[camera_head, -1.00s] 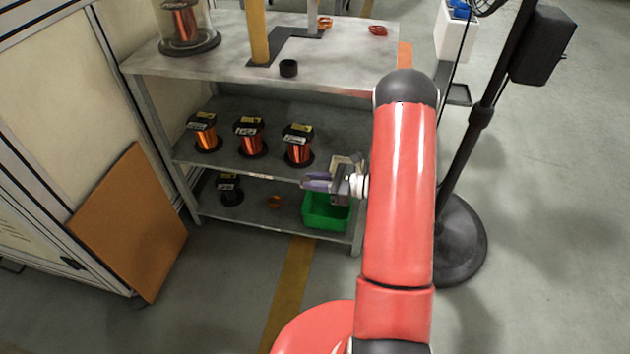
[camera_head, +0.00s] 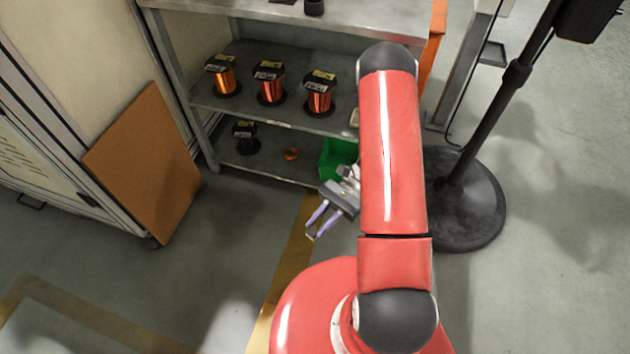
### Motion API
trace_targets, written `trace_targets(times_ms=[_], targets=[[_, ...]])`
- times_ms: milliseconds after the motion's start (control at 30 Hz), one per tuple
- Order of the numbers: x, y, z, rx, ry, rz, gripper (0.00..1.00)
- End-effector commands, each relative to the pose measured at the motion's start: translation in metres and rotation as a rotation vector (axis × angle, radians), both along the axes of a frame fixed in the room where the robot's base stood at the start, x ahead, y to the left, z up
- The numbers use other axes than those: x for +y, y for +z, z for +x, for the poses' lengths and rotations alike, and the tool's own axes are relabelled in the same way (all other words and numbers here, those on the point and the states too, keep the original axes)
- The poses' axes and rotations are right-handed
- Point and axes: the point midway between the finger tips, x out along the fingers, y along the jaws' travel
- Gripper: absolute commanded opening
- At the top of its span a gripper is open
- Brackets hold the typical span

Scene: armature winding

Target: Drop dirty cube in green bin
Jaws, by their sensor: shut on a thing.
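My gripper (camera_head: 317,227) is in front of the shelf unit, over the floor near the yellow line, with its purple fingers pointing down and left. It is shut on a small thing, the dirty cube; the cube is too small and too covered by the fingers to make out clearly. The green bin (camera_head: 334,158) stands at the right end of the lowest shelf, up and behind my gripper. My red arm and wrist hide its right part, and I cannot see inside it.
Several copper wire spools (camera_head: 269,88) stand on the middle shelf. A dark spool (camera_head: 245,140) and a small copper ring (camera_head: 291,153) are on the lowest shelf. A brown board (camera_head: 145,165) leans at left. A black stand base (camera_head: 465,205) is at right. The front floor is clear.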

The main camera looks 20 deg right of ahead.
Motion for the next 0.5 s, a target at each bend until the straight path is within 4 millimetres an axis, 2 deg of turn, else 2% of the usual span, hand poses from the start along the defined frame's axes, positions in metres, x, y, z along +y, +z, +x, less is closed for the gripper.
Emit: trace_targets(times_ms=[33, 100, 233, 367, 500], targets=[[-0.004, -0.011, -0.018, 0.002, 0.124, 0.001, 0.01], [-0.016, -0.018, -0.040, 0.000, 0.298, 0.000, 0.01], [-0.047, -0.029, -0.071, -0.001, 0.629, 0.001, 0.01], [-0.085, -0.037, -0.083, -0.001, 0.968, 0.000, 0.01], [-0.128, -0.044, -0.074, 0.000, 1.341, 0.000, 0.01]])
